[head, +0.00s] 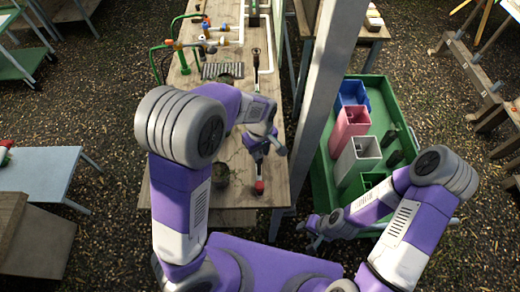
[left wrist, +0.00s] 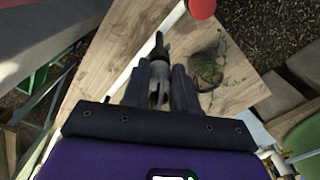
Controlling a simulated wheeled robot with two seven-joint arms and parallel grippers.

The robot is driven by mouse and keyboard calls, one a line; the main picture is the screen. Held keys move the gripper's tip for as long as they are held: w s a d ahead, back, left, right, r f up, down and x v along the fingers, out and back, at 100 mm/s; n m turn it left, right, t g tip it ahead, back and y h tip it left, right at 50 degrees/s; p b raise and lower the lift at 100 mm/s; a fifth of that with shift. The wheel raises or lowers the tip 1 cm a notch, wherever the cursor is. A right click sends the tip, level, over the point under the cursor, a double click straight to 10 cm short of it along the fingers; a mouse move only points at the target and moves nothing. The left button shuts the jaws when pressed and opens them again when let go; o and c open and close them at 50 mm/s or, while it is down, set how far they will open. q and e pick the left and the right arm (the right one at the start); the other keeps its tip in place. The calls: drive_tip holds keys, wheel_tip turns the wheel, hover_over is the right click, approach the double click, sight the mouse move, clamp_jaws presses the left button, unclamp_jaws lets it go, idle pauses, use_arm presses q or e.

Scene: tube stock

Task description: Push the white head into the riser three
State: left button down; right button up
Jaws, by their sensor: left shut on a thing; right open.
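My left gripper (head: 263,146) is above the near part of the wooden bench (head: 235,203). In the left wrist view its fingers (left wrist: 160,88) are shut on a small pale piece with a dark pointed tip (left wrist: 158,45), which seems to be the white head. The fingers hide much of it. White pipe (head: 267,50) runs along the bench, with a dark upright piece (head: 256,62) beside it. I cannot tell which riser is number three. A red-topped piece (head: 259,187) is on the bench just nearer than the left gripper. My right gripper (head: 317,229) is open and empty near the green cart.
A grey post (head: 327,85) stands between bench and cart. The green cart (head: 322,178) holds blue (head: 352,92), pink (head: 347,128) and white (head: 357,158) square bins. A plant (head: 222,174) is left of the gripper.

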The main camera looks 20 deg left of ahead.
use_arm(q)
drive_tip(key=shift+s+f, duration=0.1)
drive_tip(key=shift+f, duration=0.45)
idle(0.8)
drive_tip(key=c, duration=0.8)
unclamp_jaws()
drive_tip(key=shift+r, duration=0.15)
